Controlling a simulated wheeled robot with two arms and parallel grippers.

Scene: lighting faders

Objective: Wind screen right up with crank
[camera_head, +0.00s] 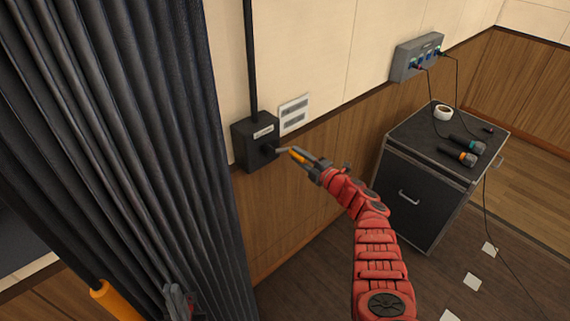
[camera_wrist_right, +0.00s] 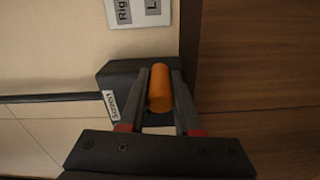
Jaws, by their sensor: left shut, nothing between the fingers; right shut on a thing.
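A black crank box (camera_head: 256,142) with a white label is fixed to the wall, and a black pole or pipe (camera_head: 249,60) runs up from it. The crank's orange handle (camera_head: 297,156) sticks out from the box. My right gripper (camera_head: 302,160) is shut on this handle. In the right wrist view the orange handle (camera_wrist_right: 160,88) lies between the two fingers, with the box (camera_wrist_right: 130,85) behind it. My left gripper (camera_head: 178,300) is at the bottom edge in front of the dark curtain, shut and empty, partly cut off. The screen itself cannot be made out.
A dark pleated curtain (camera_head: 130,150) fills the left. An orange bar (camera_head: 115,298) is at lower left. A white sign (camera_head: 294,114) is beside the box. A black cabinet (camera_head: 415,200) with torches and tape stands right, below a grey socket box (camera_head: 417,58).

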